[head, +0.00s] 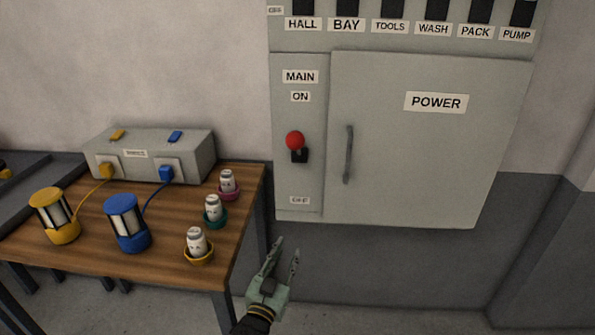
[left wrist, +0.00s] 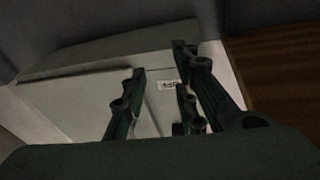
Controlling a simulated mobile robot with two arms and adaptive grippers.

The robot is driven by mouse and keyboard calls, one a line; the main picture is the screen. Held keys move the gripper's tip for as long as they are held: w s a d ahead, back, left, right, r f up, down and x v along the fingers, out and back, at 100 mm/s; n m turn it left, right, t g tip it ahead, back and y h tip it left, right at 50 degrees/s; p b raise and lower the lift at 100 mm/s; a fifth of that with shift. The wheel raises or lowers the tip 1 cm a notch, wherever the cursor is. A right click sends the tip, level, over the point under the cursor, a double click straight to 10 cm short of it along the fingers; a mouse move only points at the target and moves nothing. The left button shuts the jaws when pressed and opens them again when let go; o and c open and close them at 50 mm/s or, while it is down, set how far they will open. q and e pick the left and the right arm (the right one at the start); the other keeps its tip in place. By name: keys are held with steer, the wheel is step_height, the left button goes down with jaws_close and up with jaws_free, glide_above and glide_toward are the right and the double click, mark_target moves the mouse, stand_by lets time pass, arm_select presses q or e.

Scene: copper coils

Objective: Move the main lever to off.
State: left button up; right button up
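The main lever (head: 295,141) has a red ball knob on a short dark stem and sits on the left strip of the grey power cabinet (head: 480,180). The knob stands between the ON label (head: 300,97) above and the OFF label (head: 299,200) below. My left gripper (head: 284,250) is open and empty, below the cabinet's lower left part and below the lever, apart from it. In the left wrist view its fingers (left wrist: 160,92) are spread, with the cabinet's face and a small label (left wrist: 169,85) beyond them. My right gripper is in neither view.
The cabinet door has a vertical handle (head: 348,155) right of the lever. A wooden table (head: 180,262) stands at the left with a yellow lantern (head: 60,228), a blue lantern (head: 128,235), a grey charger box (head: 190,150) and several small jars in coloured cups. The floor right of the table is clear.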

mark_target(297, 146)
arm_select(q)
steer(key=w+r+t+h+b, duration=0.1)
steer(key=r+t, duration=0.1)
steer(key=r, duration=0.7)
steer(key=w+d+r+m+t+h+b, duration=0.1)
steer(key=r+t, duration=0.1)
steer(key=r, duration=0.8)
steer(key=w+d+r+t+h+b, duration=0.1)
steer(key=r+t, duration=0.2)
steer(key=r, duration=0.7)
steer(key=shift+d+r+m, duration=0.2)
steer(key=shift+r+m, duration=0.05)
steer(key=shift+m, duration=0.05)
steer(key=shift+w+d+r, duration=0.15)
steer(key=shift+w+r, duration=0.3)
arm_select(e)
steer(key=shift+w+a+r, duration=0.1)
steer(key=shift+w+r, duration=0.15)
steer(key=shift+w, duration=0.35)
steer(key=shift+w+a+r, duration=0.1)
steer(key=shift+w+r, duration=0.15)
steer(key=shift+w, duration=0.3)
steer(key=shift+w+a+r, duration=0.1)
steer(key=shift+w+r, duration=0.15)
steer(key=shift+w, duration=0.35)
arm_select(q)
steer(key=shift+c, duration=0.6)
steer(key=c, duration=0.6)
jaws_close()
